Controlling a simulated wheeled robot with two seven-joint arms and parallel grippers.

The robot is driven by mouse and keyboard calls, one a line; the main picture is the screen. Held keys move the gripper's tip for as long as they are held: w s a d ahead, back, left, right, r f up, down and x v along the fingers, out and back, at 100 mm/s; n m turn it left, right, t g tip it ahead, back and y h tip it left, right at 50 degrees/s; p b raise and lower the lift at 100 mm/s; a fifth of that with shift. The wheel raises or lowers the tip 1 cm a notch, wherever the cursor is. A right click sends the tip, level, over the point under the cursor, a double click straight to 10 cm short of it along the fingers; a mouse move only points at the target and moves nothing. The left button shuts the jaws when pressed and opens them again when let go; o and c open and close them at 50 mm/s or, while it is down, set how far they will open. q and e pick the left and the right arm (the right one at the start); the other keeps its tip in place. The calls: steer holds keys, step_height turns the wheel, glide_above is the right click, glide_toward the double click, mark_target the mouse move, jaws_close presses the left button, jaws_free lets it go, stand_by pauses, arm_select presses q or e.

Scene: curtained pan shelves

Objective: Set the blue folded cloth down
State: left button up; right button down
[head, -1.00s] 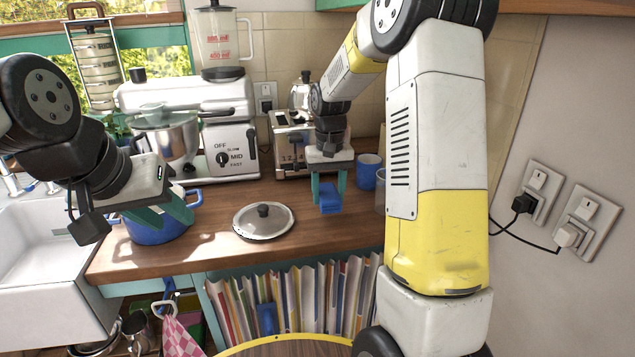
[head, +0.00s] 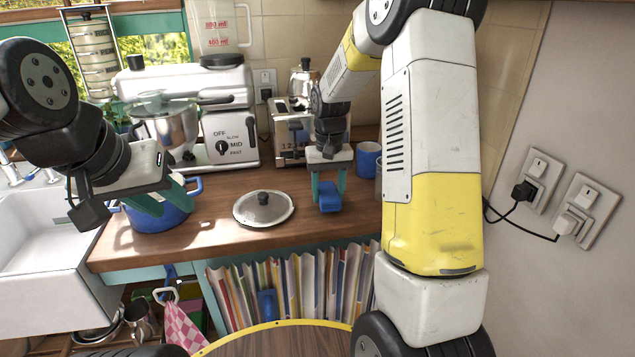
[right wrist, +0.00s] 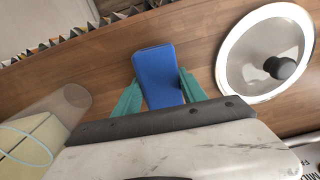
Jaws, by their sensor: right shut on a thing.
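The blue folded cloth (head: 329,199) is between the teal fingers of my right gripper (head: 329,190), over the wooden countertop (head: 220,236) to the right of the pan lid. My right gripper is shut on it. In the right wrist view the cloth (right wrist: 160,74) sticks out past the fingertips of my right gripper (right wrist: 160,88). It is low over the wood; I cannot tell whether it touches. My left gripper (head: 163,200) is empty, its fingers apart, in front of the blue pot (head: 158,220) at the left.
The pan lid (head: 263,209) lies left of the cloth; it also shows in the right wrist view (right wrist: 240,70). A blue mug (head: 367,160) and a toaster (head: 292,130) stand behind. The mixer (head: 225,140) is at the back left. Bare wood shows around the lid.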

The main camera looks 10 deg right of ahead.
steer(key=shift+f, duration=0.5)
steer(key=shift+f, duration=0.25)
steer(key=c, duration=0.6)
jaws_free()
step_height(320, 180, up, 8)
steer(key=shift+f, duration=0.1)
jaws_close()
stand_by(0.5)
stand_by(1.0)
